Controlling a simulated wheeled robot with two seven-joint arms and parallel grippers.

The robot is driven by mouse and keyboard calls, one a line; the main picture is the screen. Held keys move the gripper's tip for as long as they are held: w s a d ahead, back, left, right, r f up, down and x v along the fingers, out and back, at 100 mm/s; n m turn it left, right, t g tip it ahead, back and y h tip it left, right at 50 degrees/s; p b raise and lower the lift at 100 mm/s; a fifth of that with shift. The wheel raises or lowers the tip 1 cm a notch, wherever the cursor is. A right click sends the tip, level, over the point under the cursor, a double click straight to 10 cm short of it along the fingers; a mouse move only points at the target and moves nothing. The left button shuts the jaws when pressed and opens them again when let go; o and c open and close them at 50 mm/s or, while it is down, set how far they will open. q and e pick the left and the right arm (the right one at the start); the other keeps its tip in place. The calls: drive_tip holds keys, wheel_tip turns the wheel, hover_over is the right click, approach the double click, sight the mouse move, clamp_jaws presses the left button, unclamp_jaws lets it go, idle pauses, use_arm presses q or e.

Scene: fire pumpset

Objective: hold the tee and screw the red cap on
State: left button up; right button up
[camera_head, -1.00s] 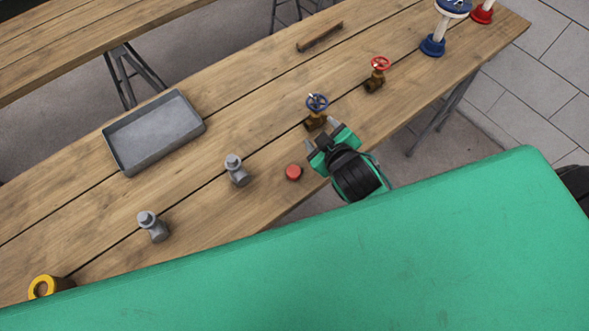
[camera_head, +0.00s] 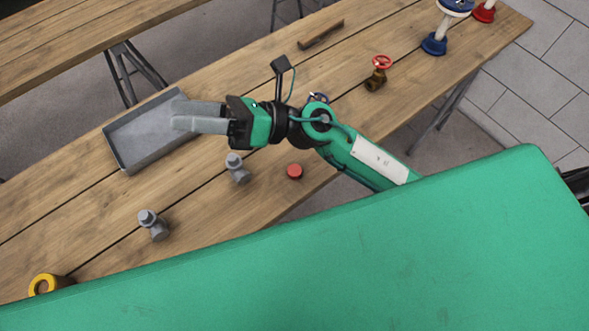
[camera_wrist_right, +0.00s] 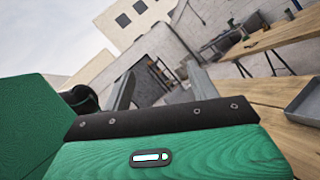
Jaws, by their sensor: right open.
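The red cap (camera_head: 294,171) lies on the wooden table near its front edge. A grey tee fitting (camera_head: 238,168) stands to the left of the cap, and a second grey tee (camera_head: 153,226) stands further to the lower left. My right gripper (camera_head: 176,116) is raised over the table, pointing left, its fingers over the grey tray in the picture. It is open and empty; the right wrist view shows its two fingers apart (camera_wrist_right: 162,85). It is apart from both tees and the cap. My left gripper is not in view.
The grey tray (camera_head: 124,158) is partly hidden by my right gripper. A blue-wheel valve (camera_head: 319,97) is mostly hidden behind my right arm. A red-wheel valve (camera_head: 378,75), a brown bar (camera_head: 321,33) and a yellow ring part (camera_head: 45,284) are also on the table.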

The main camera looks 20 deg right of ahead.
drive_tip(key=s+a+f+n+g+h, duration=0.2)
drive_tip(key=s+f+n+g+h, duration=0.25)
drive_tip(key=f+n+g, duration=0.35)
drive_tip(key=n+t+h, duration=0.5)
drive_tip(key=n+h, duration=0.4)
drive_tip(key=h, duration=0.9)
hover_over(294, 173)
wheel_tip(294, 173, down, 12)
wheel_tip(294, 173, down, 9)
drive_tip(key=shift+r+p, duration=0.2)
drive_tip(key=shift+p, duration=0.75)
